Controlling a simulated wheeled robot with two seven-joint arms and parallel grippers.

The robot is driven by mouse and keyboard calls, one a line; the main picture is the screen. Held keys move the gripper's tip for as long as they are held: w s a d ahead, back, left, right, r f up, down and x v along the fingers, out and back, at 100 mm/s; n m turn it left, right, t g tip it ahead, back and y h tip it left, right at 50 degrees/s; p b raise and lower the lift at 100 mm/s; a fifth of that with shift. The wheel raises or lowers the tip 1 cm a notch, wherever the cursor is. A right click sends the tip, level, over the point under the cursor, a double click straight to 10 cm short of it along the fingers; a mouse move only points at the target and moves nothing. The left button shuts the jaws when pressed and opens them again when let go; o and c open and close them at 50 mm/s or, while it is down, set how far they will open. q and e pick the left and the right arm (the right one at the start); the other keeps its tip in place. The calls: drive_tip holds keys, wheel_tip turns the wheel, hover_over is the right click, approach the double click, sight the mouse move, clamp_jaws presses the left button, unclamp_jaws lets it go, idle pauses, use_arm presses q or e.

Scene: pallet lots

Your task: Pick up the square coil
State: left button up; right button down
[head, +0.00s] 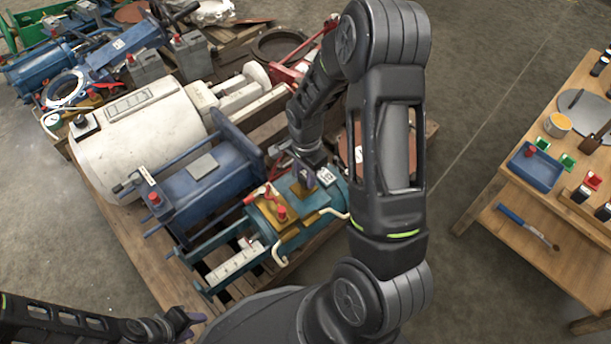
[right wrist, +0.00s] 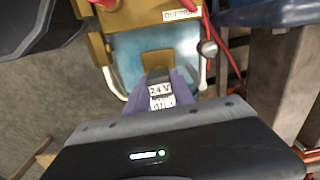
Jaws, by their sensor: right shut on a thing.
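The square coil (head: 326,176) is a small block with a white label. It sits at the right end of a teal machine with brass-coloured parts (head: 290,222) on the pallet. In the right wrist view the coil (right wrist: 161,91) shows a label reading 24 V. My right gripper (head: 314,178) reaches down from above and its purple fingers are shut on the coil, one on each side. A brass-coloured part shows just beyond it, and I cannot tell whether the two touch. My left gripper (head: 184,321) is at the lower left, away from the coil; its opening is unclear.
A blue cylinder (head: 205,180) and a large white motor (head: 135,135) lie beside the teal machine on the wooden pallet (head: 95,215). Red hoses run close to my right gripper. A wooden table (head: 500,215) with small parts stands at the right, with clear floor between.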

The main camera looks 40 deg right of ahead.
sight(305, 174)
wheel_tip(305, 174, up, 10)
drive_tip(key=p, duration=0.3)
drive_tip(key=shift+p, duration=0.3)
idle(0.4)
